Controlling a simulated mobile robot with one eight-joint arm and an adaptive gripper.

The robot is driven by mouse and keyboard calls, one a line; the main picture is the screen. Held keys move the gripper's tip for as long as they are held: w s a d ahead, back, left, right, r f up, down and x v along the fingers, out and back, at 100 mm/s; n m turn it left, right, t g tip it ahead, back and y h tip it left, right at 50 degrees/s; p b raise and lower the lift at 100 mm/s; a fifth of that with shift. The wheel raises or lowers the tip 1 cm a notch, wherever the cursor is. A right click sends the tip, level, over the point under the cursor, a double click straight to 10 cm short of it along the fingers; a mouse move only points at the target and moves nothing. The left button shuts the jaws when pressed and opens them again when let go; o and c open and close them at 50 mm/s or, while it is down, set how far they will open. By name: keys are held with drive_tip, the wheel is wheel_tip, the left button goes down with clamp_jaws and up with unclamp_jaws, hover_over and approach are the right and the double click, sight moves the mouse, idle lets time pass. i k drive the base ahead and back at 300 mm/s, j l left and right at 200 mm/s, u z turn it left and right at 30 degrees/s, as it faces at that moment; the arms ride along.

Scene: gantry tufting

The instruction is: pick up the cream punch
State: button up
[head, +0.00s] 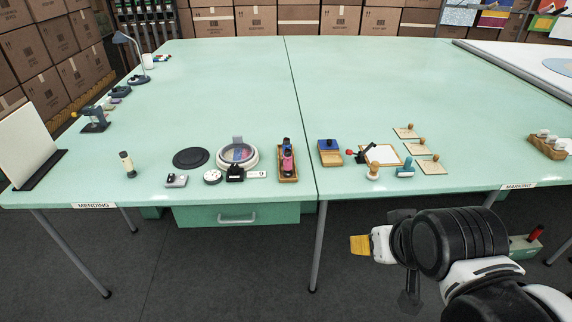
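No thing in the head view is plainly marked as the cream punch. A small upright cream piece with a dark band (127,164) stands near the table's front left. A low pale piece with a black top (176,181) lies to its right. I cannot tell which of these is the cream punch. My gripper (360,245) shows its yellow-orange tip beyond the table's front edge, below and far right of both pieces, touching neither. It is seen small, and whether its fingers are apart cannot be told.
The pale green table (200,80) is mostly clear toward the back. Near its front edge are a black disc (191,158), a round white-rimmed dish (252,165), a wooden tray (296,178) and several stamps. A white board (25,145) stands at left.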

sight(127, 163)
drive_tip(key=u, duration=1.35)
drive_tip(key=i+j+z, duration=0.2)
drive_tip(key=z, duration=0.15)
drive_tip(key=i+j+z, duration=0.35)
